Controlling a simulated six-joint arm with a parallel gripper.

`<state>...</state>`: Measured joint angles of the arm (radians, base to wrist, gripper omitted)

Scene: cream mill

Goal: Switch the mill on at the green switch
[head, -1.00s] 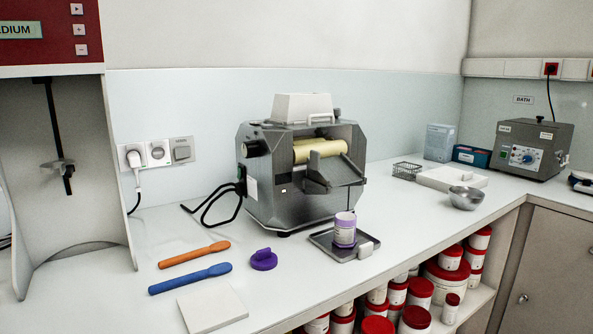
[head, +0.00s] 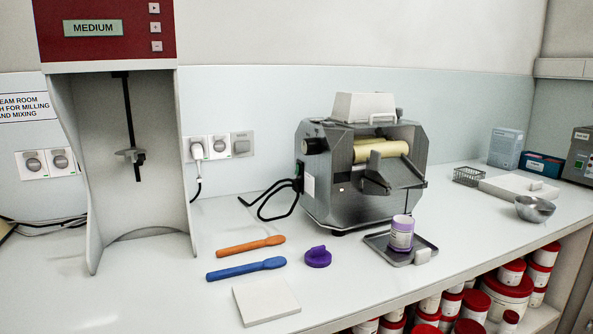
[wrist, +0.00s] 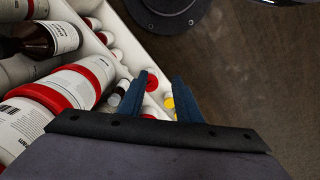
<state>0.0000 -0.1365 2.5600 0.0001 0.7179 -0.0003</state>
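The mill (head: 345,205) is a grey machine with cream rollers (head: 382,151) and a white hopper on top, standing on the bench against the wall. A black cable runs from a dark fitting (head: 299,172) on its left side. I cannot make out a green switch in the head view. My gripper (wrist: 160,82) shows only in the wrist view, with its two blue fingers apart and nothing held between them. It points down over bottles and floor. The mill is not in the wrist view.
A purple-banded jar (head: 401,234) stands on a metal tray (head: 384,248) before the mill. An orange spatula (head: 250,246), a blue spatula (head: 245,269) and a purple lid (head: 318,257) lie left.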

